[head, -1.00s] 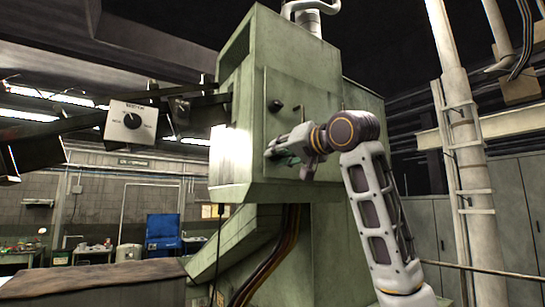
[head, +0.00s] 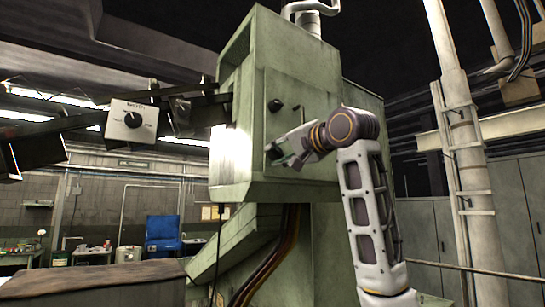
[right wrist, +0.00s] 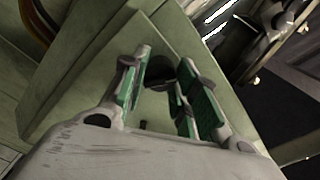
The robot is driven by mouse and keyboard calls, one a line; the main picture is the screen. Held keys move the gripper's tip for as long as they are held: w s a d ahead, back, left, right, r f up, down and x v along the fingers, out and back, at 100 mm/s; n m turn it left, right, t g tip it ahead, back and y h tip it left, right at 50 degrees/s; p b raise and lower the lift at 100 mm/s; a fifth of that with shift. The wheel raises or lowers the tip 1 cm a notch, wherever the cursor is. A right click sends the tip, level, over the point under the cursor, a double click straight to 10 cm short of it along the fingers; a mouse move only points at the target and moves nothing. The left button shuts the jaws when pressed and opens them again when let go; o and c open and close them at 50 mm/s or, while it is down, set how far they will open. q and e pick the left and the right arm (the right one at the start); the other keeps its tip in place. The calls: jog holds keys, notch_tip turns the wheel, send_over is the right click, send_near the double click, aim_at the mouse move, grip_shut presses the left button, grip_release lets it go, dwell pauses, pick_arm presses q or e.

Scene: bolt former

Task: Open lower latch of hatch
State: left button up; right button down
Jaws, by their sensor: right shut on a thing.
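The hatch (head: 315,135) is a flat green panel on the side of the green machine, and it looks closed. Its upper latch (head: 275,105) is a black knob near the panel's left edge. The lower latch (head: 272,150) is a dark knob below it, partly covered by my right gripper (head: 279,157). In the right wrist view, the dark lower latch (right wrist: 160,72) sits between the green-padded fingers of my right gripper (right wrist: 163,85), which is shut on it. The exact contact is hard to see. My left gripper is not in view.
A control box with a dial (head: 132,121) hangs on a dark arm left of the machine. A pale column (head: 462,130) stands at the right. Cables (head: 275,255) run below the machine's head. A brown-topped surface (head: 95,278) is at the lower left.

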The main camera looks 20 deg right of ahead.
dwell(0.4)
jog(key=shift+m+b, duration=0.3)
jog(key=shift+m, duration=2.5)
jog(key=c, duration=0.9)
grip_release()
jog(key=shift+b+v, duration=0.6)
jog(key=shift+v, duration=0.65)
jog(key=b+v, duration=0.1)
jog(key=v, duration=0.4)
jog(key=shift+s+d+b, duration=0.1)
jog(key=shift+s+b, duration=0.2)
jog(key=shift+b, duration=0.1)
